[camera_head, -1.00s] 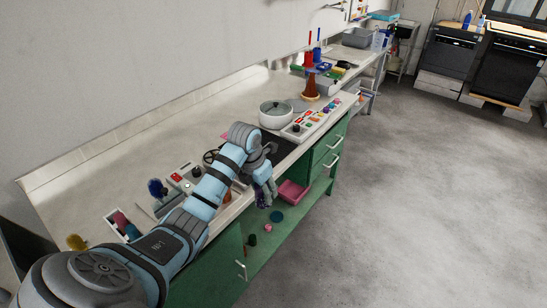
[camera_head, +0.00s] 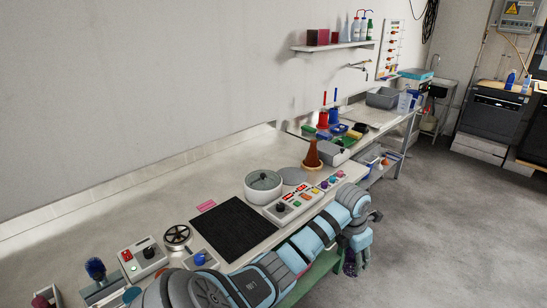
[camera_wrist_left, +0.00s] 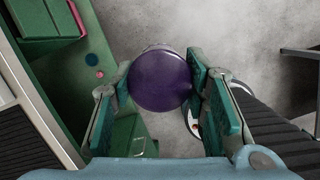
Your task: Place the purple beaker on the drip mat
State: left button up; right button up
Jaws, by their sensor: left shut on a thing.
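The purple beaker (camera_wrist_left: 160,80) is between the two fingers of my left gripper (camera_wrist_left: 162,88) in the left wrist view, seen end-on, with the fingers closed against its sides. The black ribbed drip mat (camera_head: 233,228) lies bare on the bench top, to the left of the gripper. My right gripper is not in view.
A white pot with a glass lid (camera_head: 263,186) and a control panel with coloured buttons (camera_head: 293,206) stand beside the mat. A handwheel (camera_head: 177,236) and a switch box (camera_head: 143,258) are on the left.

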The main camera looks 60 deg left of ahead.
aim_at(242, 219)
jog(key=u, duration=0.2)
jog(key=i, duration=1.1)
jog(key=u, duration=1.3)
jog(key=i, duration=0.7)
jog(key=u, duration=0.75)
